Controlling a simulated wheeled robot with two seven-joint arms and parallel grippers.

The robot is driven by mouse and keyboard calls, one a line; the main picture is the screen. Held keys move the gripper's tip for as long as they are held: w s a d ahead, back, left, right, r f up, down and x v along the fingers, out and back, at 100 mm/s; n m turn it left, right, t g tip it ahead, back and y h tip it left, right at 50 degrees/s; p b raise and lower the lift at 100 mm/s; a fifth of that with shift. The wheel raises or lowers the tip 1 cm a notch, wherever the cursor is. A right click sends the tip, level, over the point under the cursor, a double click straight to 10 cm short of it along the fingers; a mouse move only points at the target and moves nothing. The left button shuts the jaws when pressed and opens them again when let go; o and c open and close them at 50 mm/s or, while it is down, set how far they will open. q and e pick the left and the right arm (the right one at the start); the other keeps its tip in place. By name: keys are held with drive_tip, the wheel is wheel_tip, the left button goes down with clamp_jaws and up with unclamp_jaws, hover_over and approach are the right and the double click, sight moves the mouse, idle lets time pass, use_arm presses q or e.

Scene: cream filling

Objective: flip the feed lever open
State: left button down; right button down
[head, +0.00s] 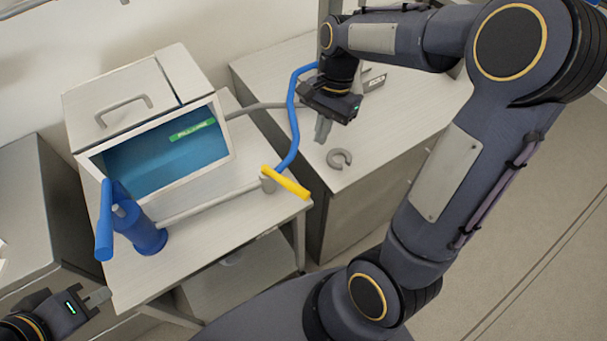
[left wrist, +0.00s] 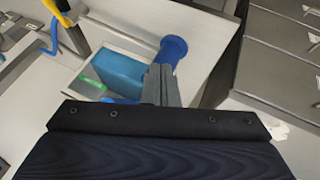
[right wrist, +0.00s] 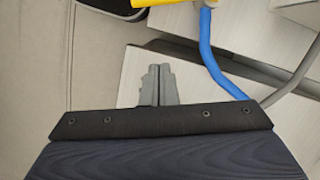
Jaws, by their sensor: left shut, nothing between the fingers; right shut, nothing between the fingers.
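A yellow lever (head: 286,182) sits on a grey fitting where a blue hose (head: 293,120) meets a pale pipe. It shows at the top edge in the right wrist view (right wrist: 168,3). A blue cylinder (head: 147,238) with an upright blue handle (head: 105,220) stands at the pipe's other end. No label marks either one as the feed lever. My left gripper (head: 98,297) is shut and empty, below and left of the blue cylinder, apart from it. My right gripper (head: 323,128) is shut and empty above the right cabinet, up and right of the yellow lever and clear of it.
A pale hopper box (head: 85,168) with blue contents and a green label stands on the table (head: 215,235). A grey C-shaped ring (head: 339,158) lies on the right cabinet (head: 430,100). A grey hose runs behind the blue one. My right arm crosses the right side.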

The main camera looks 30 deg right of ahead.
sight(287, 183)
drive_tip(key=s+a+f, duration=0.2)
drive_tip(key=a+f, duration=0.4)
drive_tip(key=f, duration=0.3)
drive_tip(key=shift+s, duration=0.35)
drive_tip(key=shift+r, duration=0.1)
drive_tip(key=shift+p, duration=0.3)
